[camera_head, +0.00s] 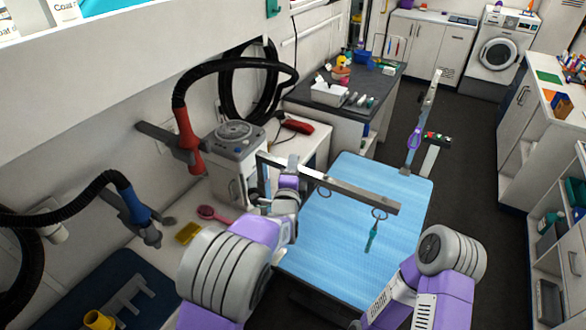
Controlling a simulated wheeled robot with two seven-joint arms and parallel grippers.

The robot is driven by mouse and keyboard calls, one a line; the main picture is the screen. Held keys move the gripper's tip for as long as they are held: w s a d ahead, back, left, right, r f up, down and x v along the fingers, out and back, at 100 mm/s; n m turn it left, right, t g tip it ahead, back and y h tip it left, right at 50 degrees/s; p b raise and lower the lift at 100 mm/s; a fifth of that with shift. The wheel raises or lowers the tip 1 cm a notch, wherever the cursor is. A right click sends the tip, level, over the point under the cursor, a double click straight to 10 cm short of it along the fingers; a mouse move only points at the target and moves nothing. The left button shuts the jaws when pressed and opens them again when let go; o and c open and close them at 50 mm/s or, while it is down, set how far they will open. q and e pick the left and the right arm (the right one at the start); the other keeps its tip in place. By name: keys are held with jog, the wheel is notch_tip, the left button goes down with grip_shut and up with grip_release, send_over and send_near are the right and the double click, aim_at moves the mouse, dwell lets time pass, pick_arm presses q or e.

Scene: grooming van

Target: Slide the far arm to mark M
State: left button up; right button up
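A blue grooming table (345,250) stands in the middle. A long grey bar (365,196) crosses above it, with dark rings below it and a teal piece (372,238) hanging from one ring. A second slanted bar (430,100) with a purple piece (415,139) stands at the table's far right corner; I cannot tell for sure whether it is the far arm. My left gripper (289,172) is at the left part of the long bar; I cannot tell whether it grips it. My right gripper is out of view. I cannot make out mark M.
A grey box-shaped machine (232,160) stands left of the table. Hose nozzles, one red (187,140) and one blue (133,205), hang at the left wall. A dark-topped counter (365,80) is behind. Dark floor (465,160) is clear at the right.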

pick_arm(q)
grip_shut()
jog(key=shift+r, duration=0.15)
notch_tip(320, 180, up, 13)
jog(key=p, duration=0.7)
jog(key=shift+s, duration=0.1)
jog(key=shift+o, duration=1.2)
grip_release()
jog(key=shift+f, duration=0.2)
jog(key=shift+s, duration=0.1)
